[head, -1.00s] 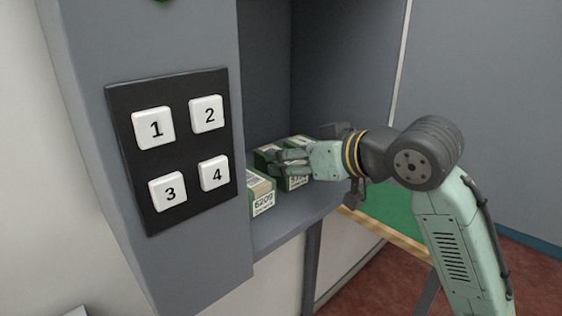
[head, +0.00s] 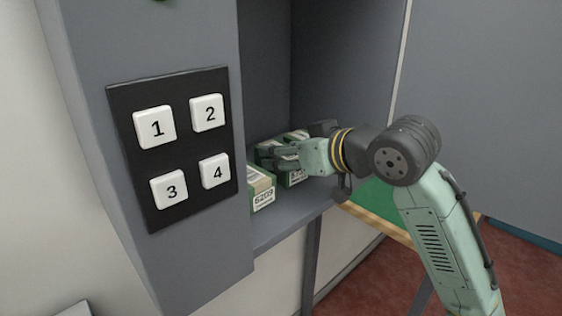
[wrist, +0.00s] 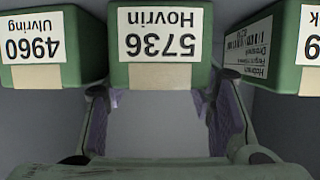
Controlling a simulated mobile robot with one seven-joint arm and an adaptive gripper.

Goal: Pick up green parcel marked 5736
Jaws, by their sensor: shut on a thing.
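The green parcel marked 5736 Hovrin (wrist: 160,45) is in the middle of the wrist view, its label upside down. My gripper (wrist: 160,92) has one finger on each side of it and is shut on it. In the head view my gripper (head: 284,157) is inside the grey locker bay, over the parcel (head: 295,179), whose label is mostly hidden behind the fingers. The parcel appears to be still at shelf level; I cannot tell whether it touches the shelf.
A green parcel marked 4960 Ulvring (wrist: 38,45) and another green parcel (wrist: 275,45) stand close on either side. A parcel marked 6209 (head: 262,194) sits nearer the bay's left wall. A panel with numbered buttons (head: 183,190) is on the locker's left front.

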